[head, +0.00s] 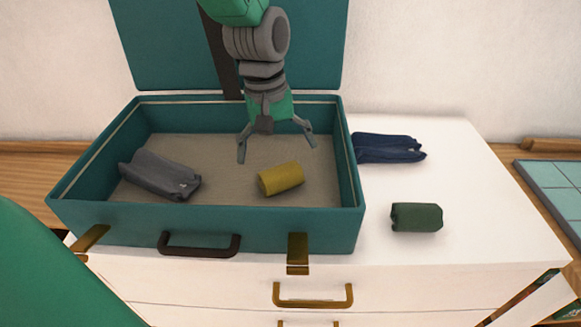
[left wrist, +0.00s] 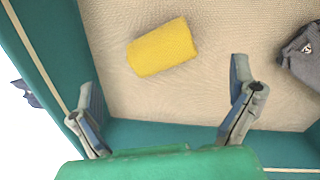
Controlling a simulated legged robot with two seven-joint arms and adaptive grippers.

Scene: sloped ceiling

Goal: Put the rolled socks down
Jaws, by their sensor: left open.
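The rolled socks appear to be the yellow roll (head: 281,179), which lies on the floor of the open teal suitcase (head: 210,228), right of its middle. It also shows in the left wrist view (left wrist: 162,47), beyond the fingertips. My left gripper (head: 276,150) is open and empty over the suitcase, its fingers spread above and behind the yellow roll, not touching it. The fingers also show in the left wrist view (left wrist: 168,98). A dark green roll (head: 416,217) lies on the white dresser top, right of the suitcase. My right gripper is not in view.
A grey folded garment (head: 160,175) lies in the suitcase's left part, and a navy folded garment (head: 388,148) on the dresser (head: 480,205) behind the green roll. The suitcase lid (head: 155,50) stands open at the back. The suitcase floor between the grey garment and yellow roll is clear.

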